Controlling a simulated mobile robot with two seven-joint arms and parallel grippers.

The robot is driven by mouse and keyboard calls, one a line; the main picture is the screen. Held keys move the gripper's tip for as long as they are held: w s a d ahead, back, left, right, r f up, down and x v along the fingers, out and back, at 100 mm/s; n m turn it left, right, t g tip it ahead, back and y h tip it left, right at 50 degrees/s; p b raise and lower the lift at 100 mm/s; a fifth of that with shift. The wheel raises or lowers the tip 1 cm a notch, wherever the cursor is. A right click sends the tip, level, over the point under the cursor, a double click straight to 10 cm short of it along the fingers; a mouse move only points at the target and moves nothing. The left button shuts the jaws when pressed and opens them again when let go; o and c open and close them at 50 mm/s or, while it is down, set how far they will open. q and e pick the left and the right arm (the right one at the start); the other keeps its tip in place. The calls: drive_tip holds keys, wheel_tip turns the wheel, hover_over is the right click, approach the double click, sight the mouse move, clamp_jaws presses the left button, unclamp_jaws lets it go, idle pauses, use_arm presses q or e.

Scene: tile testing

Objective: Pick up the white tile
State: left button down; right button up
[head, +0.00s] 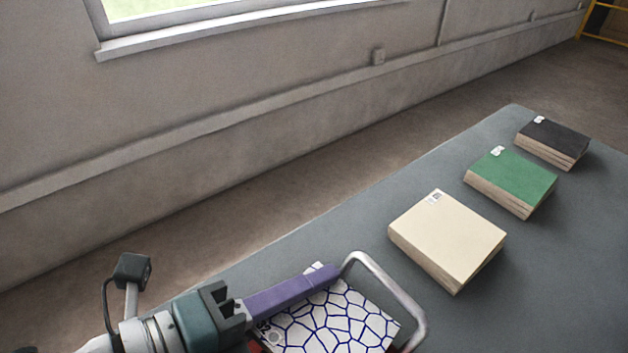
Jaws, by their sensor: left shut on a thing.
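A white tile with a dark blue crackle pattern (345,322) is at the bottom centre of the head view, its lower part cut off by the picture edge. My left gripper (332,272) comes in from the lower left, with one long purple finger lying across the tile's upper left edge. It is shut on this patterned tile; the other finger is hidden. My right gripper is not in view.
A grey metal loop (392,283) rises around the tile's far right side. On the grey table (560,290) stand a cream stack (448,232), a green stack (513,178) and a black stack (553,138). A wall with a window runs behind.

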use_arm(q)
wheel_tip(320, 180, up, 20)
drive_tip(key=p, duration=0.5)
drive_tip(key=shift+p, duration=0.35)
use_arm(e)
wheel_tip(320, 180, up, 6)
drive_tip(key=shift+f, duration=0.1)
use_arm(q)
drive_tip(key=shift+f, duration=0.15)
wheel_tip(320, 180, down, 15)
drive_tip(key=b, duration=0.4)
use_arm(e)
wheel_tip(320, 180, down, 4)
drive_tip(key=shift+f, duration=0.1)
use_arm(q)
wheel_tip(320, 180, down, 3)
drive_tip(key=shift+f+b, duration=0.1)
drive_tip(key=shift+b, duration=0.65)
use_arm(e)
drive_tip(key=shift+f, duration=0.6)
use_arm(q)
drive_tip(key=shift+f, duration=0.6)
drive_tip(key=shift+f, duration=0.15)
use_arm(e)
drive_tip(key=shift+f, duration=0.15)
use_arm(q)
drive_tip(key=c, duration=0.9)
unclamp_jaws()
drive_tip(key=shift+c, duration=0.2)
drive_tip(key=shift+f, duration=0.1)
